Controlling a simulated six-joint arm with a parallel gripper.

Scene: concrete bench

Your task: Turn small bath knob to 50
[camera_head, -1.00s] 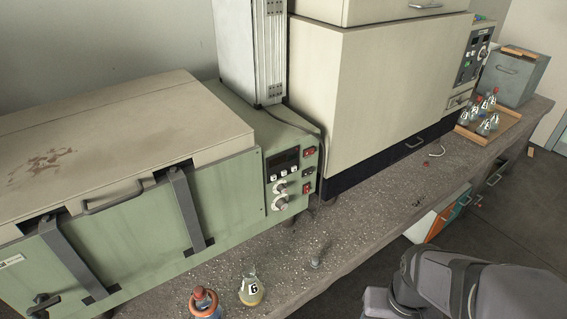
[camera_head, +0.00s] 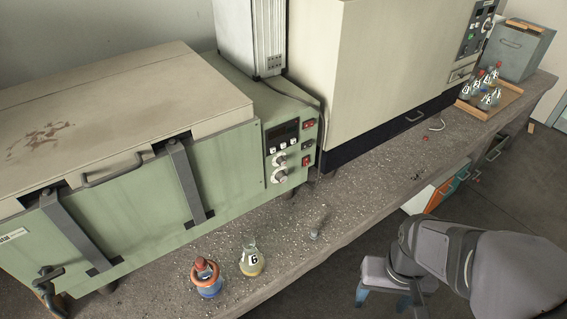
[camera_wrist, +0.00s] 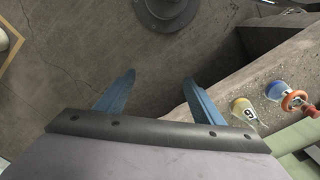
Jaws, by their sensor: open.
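The green bath (camera_head: 235,160) stands at the left with a control panel on its right front. The panel carries two pale round knobs, an upper knob (camera_head: 279,160) and a lower knob (camera_head: 280,176), under a dark display (camera_head: 285,133). I cannot tell which one is the small bath knob, and the scale marks are too small to read. My gripper (camera_head: 383,298) is open and empty at the lower right, over the floor in front of the bench and well away from the knobs. Its blue fingers also show apart in the wrist view (camera_wrist: 158,77); no knob is visible there.
A flask with yellow liquid (camera_head: 251,262) and a blue flask with an orange ring (camera_head: 207,280) stand before the bath. A small grey object (camera_head: 315,235) lies on the bench. A tall cream cabinet (camera_head: 385,70) stands right of the bath. A wooden tray (camera_head: 507,104) holds several flasks.

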